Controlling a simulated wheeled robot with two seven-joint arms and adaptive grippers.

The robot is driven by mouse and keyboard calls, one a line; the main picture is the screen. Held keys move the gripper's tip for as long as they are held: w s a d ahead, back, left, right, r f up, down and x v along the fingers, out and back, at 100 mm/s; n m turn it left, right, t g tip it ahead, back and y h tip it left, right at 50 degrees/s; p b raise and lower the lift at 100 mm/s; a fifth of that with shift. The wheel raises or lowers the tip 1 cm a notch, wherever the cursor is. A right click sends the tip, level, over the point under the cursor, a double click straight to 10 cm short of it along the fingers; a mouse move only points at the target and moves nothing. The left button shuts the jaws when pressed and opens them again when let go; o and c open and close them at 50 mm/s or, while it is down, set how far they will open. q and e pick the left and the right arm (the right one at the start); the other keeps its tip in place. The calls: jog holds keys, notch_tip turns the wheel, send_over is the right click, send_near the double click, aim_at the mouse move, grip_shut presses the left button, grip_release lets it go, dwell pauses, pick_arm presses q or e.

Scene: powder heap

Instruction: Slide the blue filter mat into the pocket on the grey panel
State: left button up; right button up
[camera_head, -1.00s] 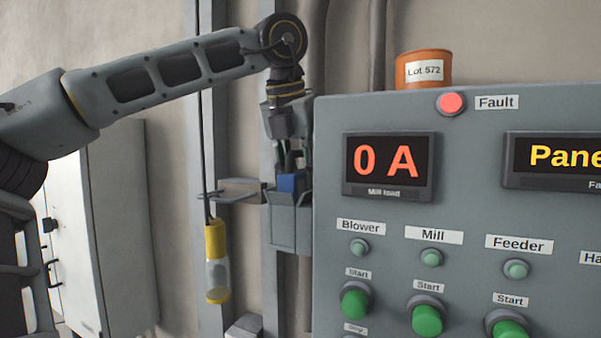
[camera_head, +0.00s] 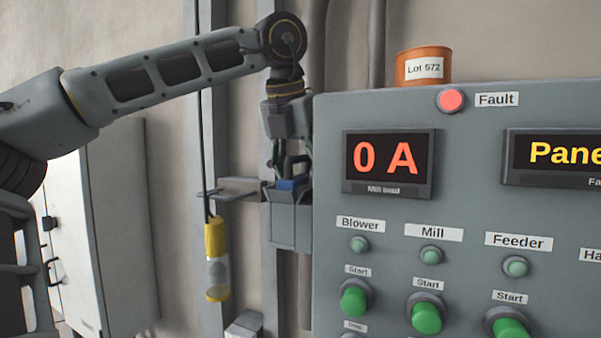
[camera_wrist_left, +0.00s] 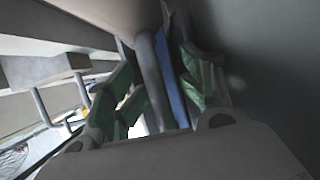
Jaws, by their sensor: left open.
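The blue filter mat (camera_head: 289,184) shows only as a low strip at the mouth of the grey pocket (camera_head: 289,222); the rest of it is hidden inside. The pocket is on the left side of the grey panel (camera_head: 470,210). My left gripper (camera_head: 290,170) points down just above the pocket mouth, its fingers open around the top of the mat. In the left wrist view the mat (camera_wrist_left: 177,98) is a narrow blue strip between the spread green-padded fingers, nearer the right one; I cannot tell whether that finger touches it. My right gripper is out of view.
A grey bracket (camera_head: 240,189) sits left of the pocket. A yellow-capped clear cylinder (camera_head: 216,262) hangs on a cable below it. An orange Lot 572 container (camera_head: 423,67) stands on top of the panel. Buttons and displays cover the panel front.

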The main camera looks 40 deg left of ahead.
pick_arm(q)
jog(key=shift+v, duration=6)
